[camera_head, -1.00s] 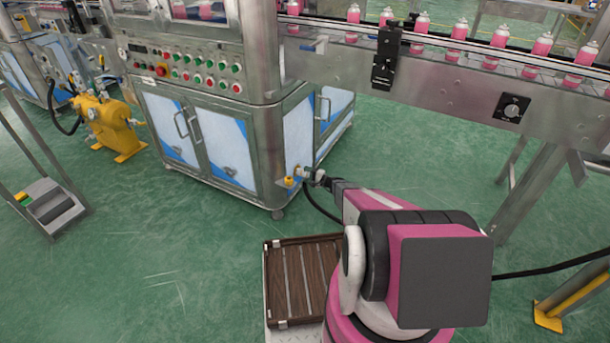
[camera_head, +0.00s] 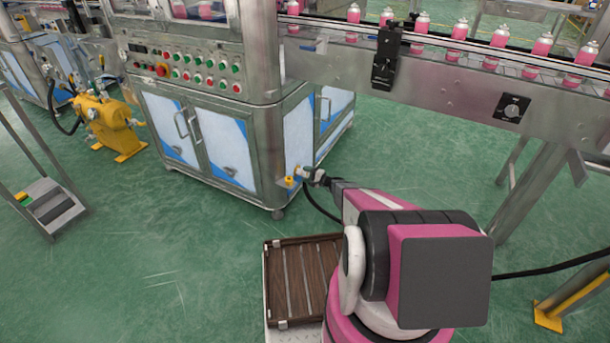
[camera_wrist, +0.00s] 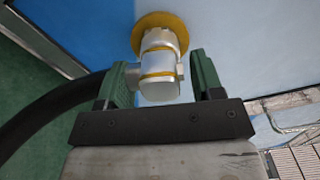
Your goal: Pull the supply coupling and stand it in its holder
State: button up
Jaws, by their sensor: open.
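The supply coupling (camera_wrist: 160,68) is a silvery metal fitting with yellow bands. It sits at a round yellow flange (camera_wrist: 150,22) on the machine's blue and white side panel. My gripper (camera_wrist: 160,78) is open, with one green-padded finger on each side of the coupling. A gap shows on the right; on the left the finger is close to a side stub, and contact is unclear. In the head view my gripper (camera_head: 312,176) is at the cabinet's lower right corner, beside a small yellow part (camera_head: 290,181). I cannot make out the holder.
A black hose (camera_wrist: 50,115) curves left of my gripper. The machine cabinet (camera_head: 215,145) stands directly ahead, and a conveyor (camera_head: 450,85) with pink cans runs above right. A slatted brown tray (camera_head: 270,285) is beside my base. Green floor is open at left.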

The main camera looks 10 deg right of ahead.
grip_shut()
jog(key=shift+d, duration=0.1)
jog(key=shift+v, duration=2.95)
